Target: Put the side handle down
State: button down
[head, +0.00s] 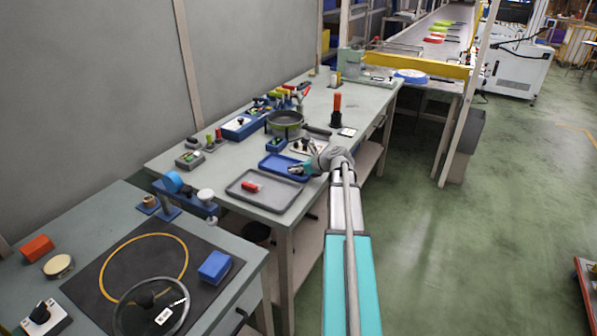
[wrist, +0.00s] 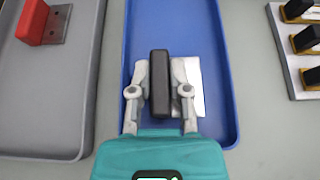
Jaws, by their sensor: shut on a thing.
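My gripper (wrist: 160,68) is shut on the black side handle (wrist: 159,90), with one finger on each of its long sides. The handle is a dark block with a pale flat plate (wrist: 190,85) showing on its right, partly behind the right finger. I see them over the blue tray (wrist: 220,122) in the wrist view; whether the handle touches the tray floor I cannot tell. In the head view my gripper (head: 300,168) is at the blue tray (head: 272,160) on the workbench, and the handle is too small to make out.
A grey tray (wrist: 50,140) with a red handle (wrist: 33,22) lies left of the blue tray. A pale rack (wrist: 285,50) with several black pieces stands to the right. A dark pan (head: 285,122) stands behind the blue tray. A glass lid (head: 150,308) lies on the nearer table.

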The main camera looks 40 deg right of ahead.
jog(key=shift+f, duration=0.15)
jog(key=c, duration=0.9)
grip_release()
jog(key=shift+o, duration=0.2)
jog(key=shift+r, duration=0.2)
jog(key=shift+s+r, duration=0.1)
jog(key=shift+s+d+r+p, duration=0.1)
jog(key=shift+s+r+p, duration=0.1)
jog(key=shift+s+p, duration=0.15)
jog(key=p+v, duration=0.4)
jog(key=v, duration=0.5)
jog(key=shift+s+d+r+p, duration=0.1)
jog(key=shift+s+r+p, duration=0.1)
jog(key=shift+s+p, duration=0.15)
jog(key=shift+s+d+r, duration=0.2)
jog(key=shift+s+d, duration=0.05)
jog(key=shift+s, duration=0.25)
